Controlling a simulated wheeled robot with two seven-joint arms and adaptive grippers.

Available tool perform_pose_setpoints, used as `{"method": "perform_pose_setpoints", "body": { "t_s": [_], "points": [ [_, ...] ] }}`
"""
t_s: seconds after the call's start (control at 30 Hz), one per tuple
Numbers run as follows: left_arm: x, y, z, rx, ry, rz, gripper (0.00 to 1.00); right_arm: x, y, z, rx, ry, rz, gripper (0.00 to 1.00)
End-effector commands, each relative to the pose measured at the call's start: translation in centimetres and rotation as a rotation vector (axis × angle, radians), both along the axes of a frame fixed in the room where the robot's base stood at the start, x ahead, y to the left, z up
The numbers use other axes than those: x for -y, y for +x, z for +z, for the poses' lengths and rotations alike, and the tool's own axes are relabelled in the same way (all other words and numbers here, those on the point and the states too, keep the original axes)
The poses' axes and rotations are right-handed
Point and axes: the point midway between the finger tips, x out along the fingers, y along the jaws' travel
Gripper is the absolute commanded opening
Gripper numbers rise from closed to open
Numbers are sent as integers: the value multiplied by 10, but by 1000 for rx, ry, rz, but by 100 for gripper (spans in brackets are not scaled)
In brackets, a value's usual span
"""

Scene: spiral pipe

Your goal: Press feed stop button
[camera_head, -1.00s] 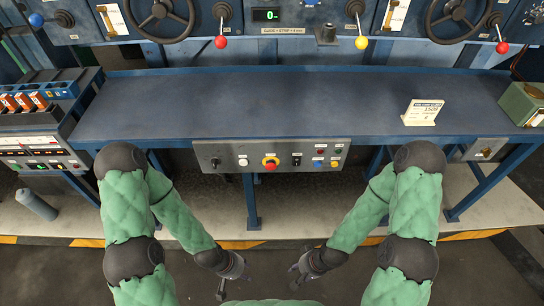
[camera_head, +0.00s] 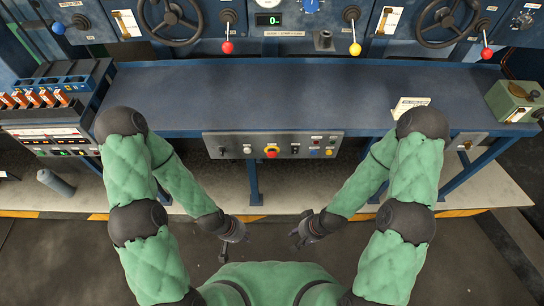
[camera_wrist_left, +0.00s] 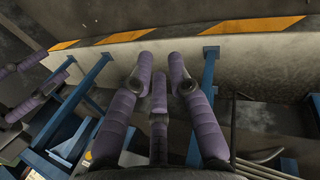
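A grey control panel (camera_head: 236,139) hangs under the front edge of the blue bench. The labels are too small to read, so I cannot tell which is feed stop. My left gripper (camera_head: 236,236) is below and in front of the panel, apart from it. It is open and empty in the left wrist view (camera_wrist_left: 160,62). My right gripper (camera_head: 298,236) is to its right, open and empty.
The blue bench (camera_head: 270,90) has a small sign (camera_head: 407,105) on its right side. Above it are handwheels and levers. Bench legs stand below the panel; the floor in front is clear.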

Motion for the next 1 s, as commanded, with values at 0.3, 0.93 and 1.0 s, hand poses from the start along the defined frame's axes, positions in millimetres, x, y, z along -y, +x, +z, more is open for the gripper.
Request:
{"method": "perform_pose_setpoints", "body": {
  "t_s": [0.3,0.93,1.0],
  "points": [
    [-5,-52,-17,-401,10,384,0,0,0,-13,0,0,0,40],
    [89,-37,43,-1631,-335,1557,0,0,0,-34,1,0,0,40],
    [93,-15,52,-1765,-424,1659,0,0,0,-35,1,0,0,40]
  ]
}}
